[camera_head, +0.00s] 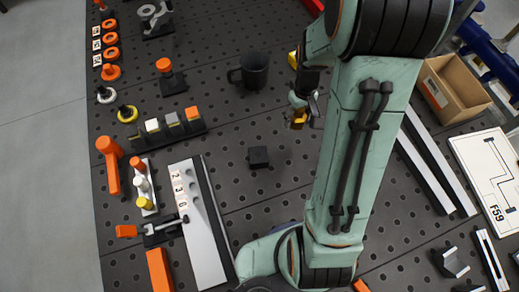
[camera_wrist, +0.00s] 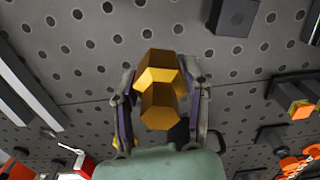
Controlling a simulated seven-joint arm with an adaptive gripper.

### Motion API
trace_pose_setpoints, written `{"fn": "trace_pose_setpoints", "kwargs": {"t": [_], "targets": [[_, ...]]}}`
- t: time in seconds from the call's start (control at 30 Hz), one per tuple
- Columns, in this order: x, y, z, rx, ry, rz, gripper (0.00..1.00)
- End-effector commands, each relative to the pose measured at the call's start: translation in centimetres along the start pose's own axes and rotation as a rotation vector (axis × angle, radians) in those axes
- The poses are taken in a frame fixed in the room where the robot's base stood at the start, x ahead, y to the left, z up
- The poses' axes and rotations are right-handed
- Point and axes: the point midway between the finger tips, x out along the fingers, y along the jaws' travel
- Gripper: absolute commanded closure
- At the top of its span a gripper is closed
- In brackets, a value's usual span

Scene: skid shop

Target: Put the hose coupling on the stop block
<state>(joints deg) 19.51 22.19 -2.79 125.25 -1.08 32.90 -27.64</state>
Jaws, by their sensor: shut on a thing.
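The hose coupling is a brass-gold, hexagonal piece (camera_wrist: 162,88) between the fingers of my gripper (camera_wrist: 161,100) in the wrist view. My gripper is shut on it and holds it above the board. In the head view, part of the coupling (camera_head: 298,119) shows below my gripper (camera_head: 302,110), partly hidden by the fingers. The small black block (camera_head: 258,157) on the board, which looks to be the stop block, is below and left of my gripper. It also shows at the top right of the wrist view (camera_wrist: 234,16). The coupling is apart from it.
A black mug (camera_head: 254,71) stands up and left of my gripper. A rack of coloured blocks (camera_head: 172,131) and a numbered plate (camera_head: 198,225) are at left. A cardboard box (camera_head: 452,88) and long rails (camera_head: 437,160) are at right. The perforated board around the black block is clear.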

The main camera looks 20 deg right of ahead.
Motion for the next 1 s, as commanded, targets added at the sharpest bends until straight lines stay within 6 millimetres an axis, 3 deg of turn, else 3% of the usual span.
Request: {"fn": "trace_pose_setpoints", "kwargs": {"t": [0.1, 0.3, 0.37, 0.83, 1.0], "targets": [[-0.1, -4.5, 0.5, -0.072, -0.005, -0.002, 0.92], [-0.7, -9.5, 0.8, -0.237, -0.001, 0.000, 0.92], [-0.6, -10.1, 0.5, -0.261, 0.005, 0.001, 0.92], [6.2, -10.5, 0.4, -0.279, 0.002, 0.000, 0.92], [7.2, -10.5, 0.3, -0.278, 0.006, 0.001, 0.92]]}}
